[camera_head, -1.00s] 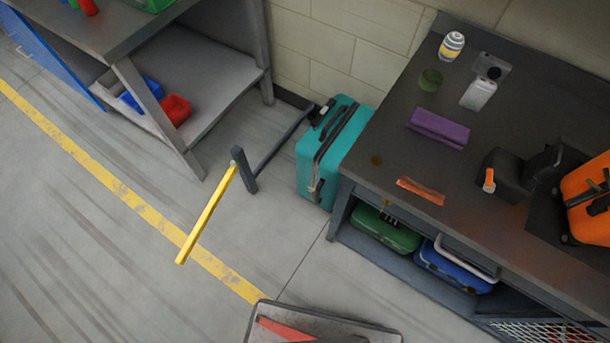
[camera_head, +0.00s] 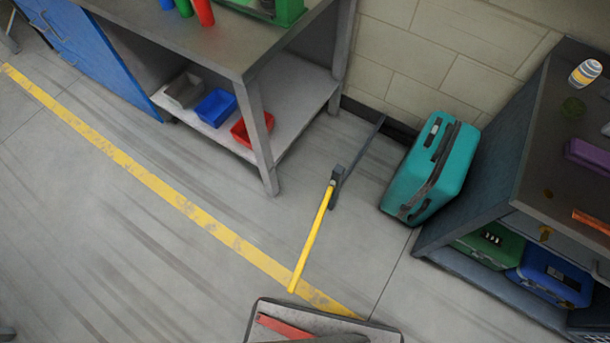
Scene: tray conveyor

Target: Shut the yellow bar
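The yellow bar (camera_head: 312,238) is a thin straight arm sticking out over the floor from a short dark post (camera_head: 336,187). A dark rail (camera_head: 362,148) runs from the post back toward the wall. The bar points toward the bottom of the picture, and its free end is near the yellow floor line. It stands out from the gap between the left workbench and the teal suitcase. My gripper is not in view.
A teal suitcase (camera_head: 437,165) stands right of the post, beside the right bench (camera_head: 475,180). The left workbench (camera_head: 205,30) holds bins on its lower shelf. A yellow line (camera_head: 160,187) crosses the floor. Open floor lies left of the bar. My own base shows at the bottom.

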